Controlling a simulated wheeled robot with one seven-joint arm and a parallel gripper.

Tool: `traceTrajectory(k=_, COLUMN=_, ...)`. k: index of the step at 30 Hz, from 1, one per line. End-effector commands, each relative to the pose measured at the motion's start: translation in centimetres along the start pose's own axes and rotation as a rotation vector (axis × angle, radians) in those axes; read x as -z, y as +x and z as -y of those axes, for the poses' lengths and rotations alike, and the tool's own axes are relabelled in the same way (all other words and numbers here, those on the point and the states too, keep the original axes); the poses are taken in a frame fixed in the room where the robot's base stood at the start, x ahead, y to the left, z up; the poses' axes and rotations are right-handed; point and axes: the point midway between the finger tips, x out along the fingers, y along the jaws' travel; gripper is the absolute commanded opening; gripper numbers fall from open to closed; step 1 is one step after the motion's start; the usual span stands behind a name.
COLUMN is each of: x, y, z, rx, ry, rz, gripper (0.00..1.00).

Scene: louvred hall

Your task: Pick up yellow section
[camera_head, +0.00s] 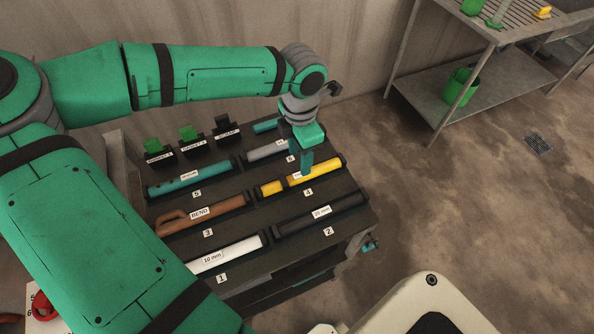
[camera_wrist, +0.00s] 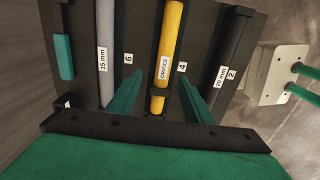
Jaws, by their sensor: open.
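The yellow section (camera_head: 318,172) lies in the slot marked 4 on the dark rack, with a white label on it. In the wrist view the yellow section (camera_wrist: 171,45) runs up the picture between the two green fingers of my gripper (camera_wrist: 160,98). My gripper (camera_head: 306,163) is open and empty, pointing down over the section in the head view. The fingers hide a short part of the section there. They appear apart from it; their exact height above it is hard to tell.
The rack (camera_head: 262,215) also holds a grey 15 mm piece (camera_wrist: 105,40), a dark 20 mm piece (camera_head: 318,214), a white 10 mm piece (camera_head: 228,253), a brown bend (camera_head: 200,214) and a teal piece (camera_head: 190,182). A metal shelf (camera_head: 470,85) stands at the back right.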

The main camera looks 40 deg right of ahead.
Motion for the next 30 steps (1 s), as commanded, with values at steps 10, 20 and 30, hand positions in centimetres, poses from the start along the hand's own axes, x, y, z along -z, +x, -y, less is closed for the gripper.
traceTrajectory(k=10, x=-0.4, y=2.7, z=0.1, rx=0.000, ry=0.010, rz=0.000, gripper=0.46)
traceTrajectory(k=20, x=0.2, y=6.7, z=0.0, rx=0.001, ry=-0.001, rz=0.000, gripper=0.46)
traceTrajectory(k=30, x=0.1, y=7.5, z=-0.1, rx=-0.001, ry=0.001, rz=0.000, gripper=0.39)
